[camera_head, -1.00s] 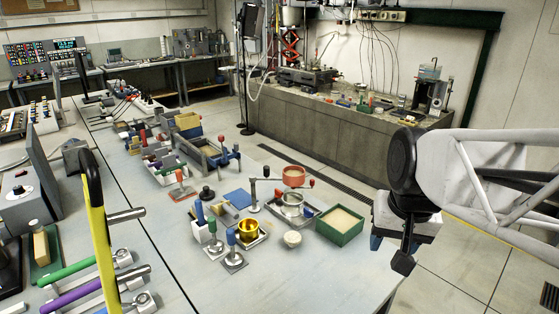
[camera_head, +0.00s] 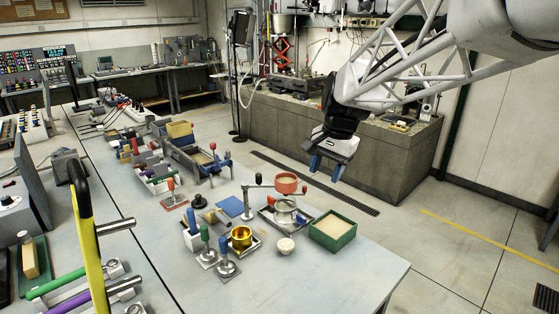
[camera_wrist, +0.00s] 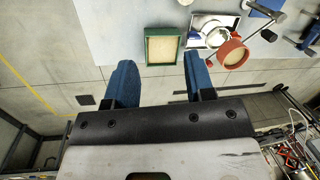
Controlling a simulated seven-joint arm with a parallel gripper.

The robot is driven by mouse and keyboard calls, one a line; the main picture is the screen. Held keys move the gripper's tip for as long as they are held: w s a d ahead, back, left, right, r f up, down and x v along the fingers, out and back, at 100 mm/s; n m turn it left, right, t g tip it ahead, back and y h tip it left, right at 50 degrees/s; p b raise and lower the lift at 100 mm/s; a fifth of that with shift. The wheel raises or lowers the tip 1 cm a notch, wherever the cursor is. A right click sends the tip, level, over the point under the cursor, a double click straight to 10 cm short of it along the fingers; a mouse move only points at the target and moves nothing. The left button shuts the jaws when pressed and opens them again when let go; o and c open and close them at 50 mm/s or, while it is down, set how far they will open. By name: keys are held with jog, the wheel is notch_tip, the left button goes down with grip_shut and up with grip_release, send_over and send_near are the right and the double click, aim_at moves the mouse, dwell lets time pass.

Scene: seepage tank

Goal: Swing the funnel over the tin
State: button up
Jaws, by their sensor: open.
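The red funnel (camera_head: 286,184), a round cup with a pale fill or inside, sits on a swing arm from a post (camera_head: 249,205). A silver tin (camera_head: 284,214) stands in a tray just below and in front of it. In the wrist view the red funnel (camera_wrist: 232,53) is right of centre, beside the pale tin (camera_wrist: 208,27). A gold tin (camera_head: 241,237) stands further left; I cannot tell which tin the task means. My gripper (camera_head: 327,167) is open and empty, blue fingers downward, right of and above the funnel. Its fingers also show in the wrist view (camera_wrist: 159,65).
A green sand-filled box (camera_head: 333,230) stands right of the tins. The bench's right front (camera_head: 350,275) is clear.

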jog(key=w+a+f+m+g, duration=0.1)
jog(key=w+a, duration=0.2)
jog(key=w, duration=0.4)
jog(key=w+a+f+m, duration=0.2)
jog(key=w+a, duration=0.2)
jog(key=w, duration=0.2)
jog(key=m+g+y, duration=0.2)
jog(key=m, duration=0.1)
send_over(259, 174)
jog(key=w+d, duration=0.2)
notch_tip(259, 174, down, 7)
jog(key=shift+s+d+r, duration=0.15)
jog(key=shift+s+d, duration=0.05)
jog(key=shift+x, duration=3.95)
jog(key=shift+w+d, duration=0.1)
grip_shut()
